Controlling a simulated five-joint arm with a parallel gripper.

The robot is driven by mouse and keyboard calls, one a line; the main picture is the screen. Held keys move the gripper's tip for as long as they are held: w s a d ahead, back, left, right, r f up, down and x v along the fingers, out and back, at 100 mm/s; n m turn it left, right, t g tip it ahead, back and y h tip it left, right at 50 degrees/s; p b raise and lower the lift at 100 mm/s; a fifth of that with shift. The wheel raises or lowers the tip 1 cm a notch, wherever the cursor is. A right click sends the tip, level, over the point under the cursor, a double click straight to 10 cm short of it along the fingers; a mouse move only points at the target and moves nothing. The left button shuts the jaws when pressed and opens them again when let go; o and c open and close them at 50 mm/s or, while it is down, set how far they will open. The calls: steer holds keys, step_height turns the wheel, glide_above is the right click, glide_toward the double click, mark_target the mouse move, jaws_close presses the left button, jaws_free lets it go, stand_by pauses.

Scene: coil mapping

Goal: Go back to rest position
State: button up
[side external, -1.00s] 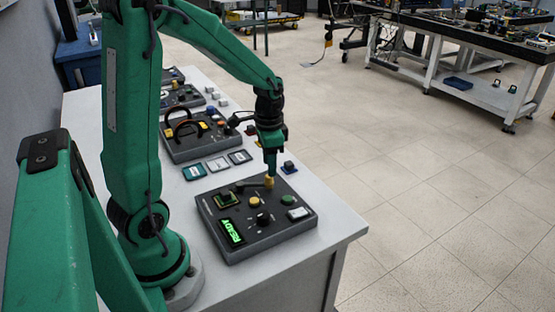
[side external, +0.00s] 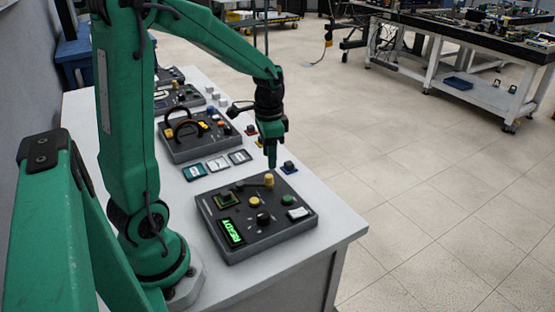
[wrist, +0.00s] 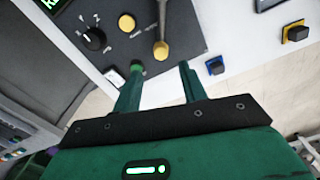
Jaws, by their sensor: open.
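My green gripper (side external: 272,160) hangs pointing down above the far right corner of the nearest control box in the side view. In the wrist view its two fingers (wrist: 160,90) are spread apart with nothing between them. The nearest control box (side external: 208,218) is dark grey, with a lit green READY display (side external: 232,231), a black knob (side external: 263,218), a yellow button (side external: 254,202), a green button (side external: 288,200) and a lever with a yellow tip (side external: 269,181). The lever (wrist: 161,45) also shows in the wrist view, apart from the fingers.
A second control box (side external: 190,154) with a looped coil stands behind, with several small cards (side external: 218,164) between the boxes. A blue-based block (side external: 289,167) sits near the right table edge. The white table (side external: 335,232) has bare room at its front right corner.

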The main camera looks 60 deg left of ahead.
steer(key=shift+s+d+r, duration=0.15)
steer(key=shift+d+r, duration=0.2)
steer(key=shift+r, duration=0.1)
steer(key=s+d+r+n+t, duration=0.3)
steer(key=s+d+r+t, duration=0.2)
steer(key=s+d+r, duration=0.5)
steer(key=shift+s+d+r+t, duration=0.15)
steer(key=shift+s+d+t, duration=0.15)
steer(key=shift+d, duration=0.25)
stand_by(0.6)
